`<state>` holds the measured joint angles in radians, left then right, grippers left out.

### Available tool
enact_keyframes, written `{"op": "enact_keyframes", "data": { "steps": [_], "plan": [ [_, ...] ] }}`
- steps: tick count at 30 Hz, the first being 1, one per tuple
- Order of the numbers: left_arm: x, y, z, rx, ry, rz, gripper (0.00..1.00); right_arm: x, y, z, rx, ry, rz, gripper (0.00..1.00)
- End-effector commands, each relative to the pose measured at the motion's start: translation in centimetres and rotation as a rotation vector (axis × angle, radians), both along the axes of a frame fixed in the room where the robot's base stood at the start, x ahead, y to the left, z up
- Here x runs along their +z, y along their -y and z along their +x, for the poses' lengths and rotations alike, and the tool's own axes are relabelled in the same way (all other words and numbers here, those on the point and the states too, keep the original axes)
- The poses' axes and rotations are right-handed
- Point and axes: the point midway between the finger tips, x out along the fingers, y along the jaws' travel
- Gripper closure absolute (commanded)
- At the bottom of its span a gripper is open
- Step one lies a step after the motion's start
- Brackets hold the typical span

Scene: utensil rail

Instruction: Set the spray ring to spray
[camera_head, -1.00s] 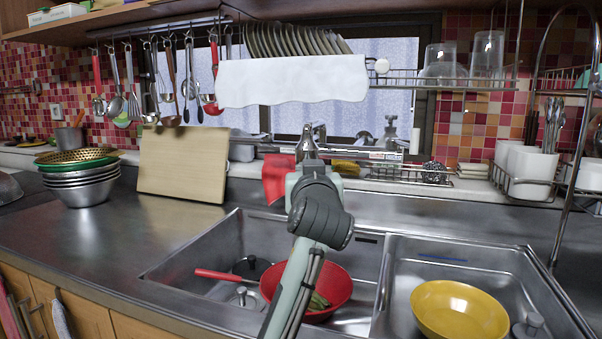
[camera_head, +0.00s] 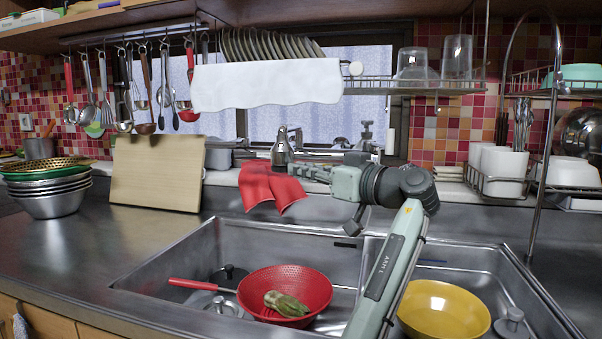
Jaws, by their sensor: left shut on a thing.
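The metal tap (camera_head: 282,148) stands behind the sink, in front of the window. My left gripper (camera_head: 296,171) reaches in from the right at the tap's front, just above the red cloth. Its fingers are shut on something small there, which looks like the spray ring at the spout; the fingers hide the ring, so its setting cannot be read. My right gripper is not in view.
A red colander (camera_head: 262,290) lies in the left basin and a yellow bowl (camera_head: 445,309) in the right. A cutting board (camera_head: 157,174) leans at left.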

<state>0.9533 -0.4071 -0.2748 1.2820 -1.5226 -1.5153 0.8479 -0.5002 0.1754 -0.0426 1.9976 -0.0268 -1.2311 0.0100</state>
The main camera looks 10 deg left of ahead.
Motion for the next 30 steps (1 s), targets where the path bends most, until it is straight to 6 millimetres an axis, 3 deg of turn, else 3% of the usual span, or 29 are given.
{"op": "enact_keyframes", "data": {
  "steps": [15,16,20,30],
  "plan": [
    [-0.06,-0.01,0.14,0.018,-0.001,-0.002,1.0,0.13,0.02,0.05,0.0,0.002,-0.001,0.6],
    [-0.06,0.0,0.14,0.018,-0.001,-0.002,0.88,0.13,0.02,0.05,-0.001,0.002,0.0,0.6],
    [-0.05,0.0,0.13,0.018,-0.001,-0.002,0.72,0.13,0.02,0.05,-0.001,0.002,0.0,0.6],
    [-0.02,0.22,0.01,0.017,-0.001,-0.001,0.71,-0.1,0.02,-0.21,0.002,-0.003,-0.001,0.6]
  ]
}}
